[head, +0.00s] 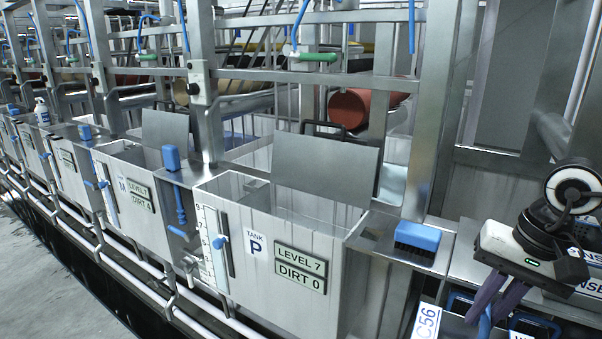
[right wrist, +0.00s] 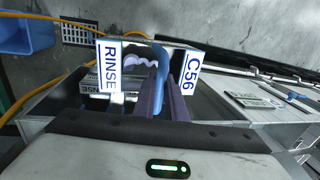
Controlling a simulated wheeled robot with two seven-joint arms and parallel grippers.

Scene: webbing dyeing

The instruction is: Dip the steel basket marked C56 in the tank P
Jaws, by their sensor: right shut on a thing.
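My right gripper (head: 500,303) is at the lower right of the head view, its purple fingers pointing down. In the right wrist view the fingers (right wrist: 163,98) are shut on the blue handle (right wrist: 163,60) of the basket labelled C56. The white C56 label (head: 427,322) shows at the bottom edge of the head view and also in the right wrist view (right wrist: 188,73). Most of the basket body is hidden or out of frame. Tank P (head: 240,285) stands left of the gripper, open at the top, its front reading LEVEL 7, DIRT 0. My left gripper is not in view.
A grey upright plate (head: 327,165) stands at tank P's back edge. A blue brush-like block (head: 417,236) sits on the ledge between tank P and my gripper. Steel posts (head: 430,110) rise behind. Tank M (head: 130,195) is further left. A RINSE label (right wrist: 108,68) shows beside the handle.

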